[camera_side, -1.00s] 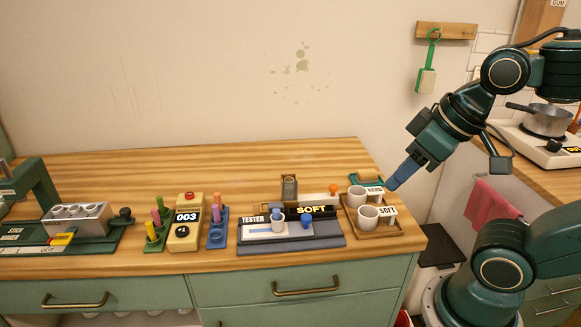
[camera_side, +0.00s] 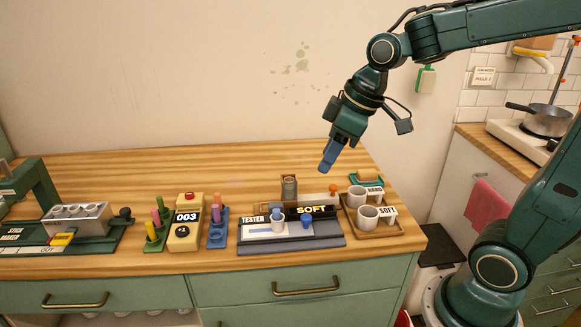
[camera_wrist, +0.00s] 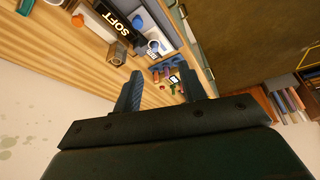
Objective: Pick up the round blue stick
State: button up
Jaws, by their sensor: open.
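A round pale-blue stick (camera_side: 277,216) stands upright on the tester (camera_side: 262,233), on its white strip. In the wrist view a small blue and white round piece (camera_wrist: 153,47), which looks like the same stick, shows beside the SOFT sign. A darker blue knob (camera_side: 307,221) stands to its right on the tester. My gripper (camera_side: 325,170) hangs above the back right of the table, up and to the right of the stick and well apart from it. Its two blue fingers are spread in the wrist view (camera_wrist: 162,73), with nothing between them.
A tray (camera_side: 400,236) with grey cups and HARD and SOFT labels lies right of the tester. A blue rack (camera_side: 217,241) and a green rack (camera_side: 155,244) with coloured sticks flank a yellow 003 device (camera_side: 185,238). The stick maker (camera_side: 60,240) stands far left. The back table is clear.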

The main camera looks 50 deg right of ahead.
jog(key=w+d+f+n+y, duration=0.1)
jog(key=w+f+n, duration=0.1)
jog(key=w+f, duration=0.2)
jog(key=w, duration=0.3)
jog(key=shift+w+d+f+n+g, duration=0.2)
jog(key=shift+w+f+n+g, duration=0.1)
jog(key=shift+w, duration=0.1)
jog(key=shift+f, duration=0.1)
send_over(276, 210)
jog(key=s+d, duration=0.1)
jog(key=s, duration=0.1)
notch_tip(276, 210, down, 8)
jog(key=shift+d, duration=0.2)
jog(key=shift+x, duration=2.45)
jog(key=shift+c, duration=0.4)
grip_shut()
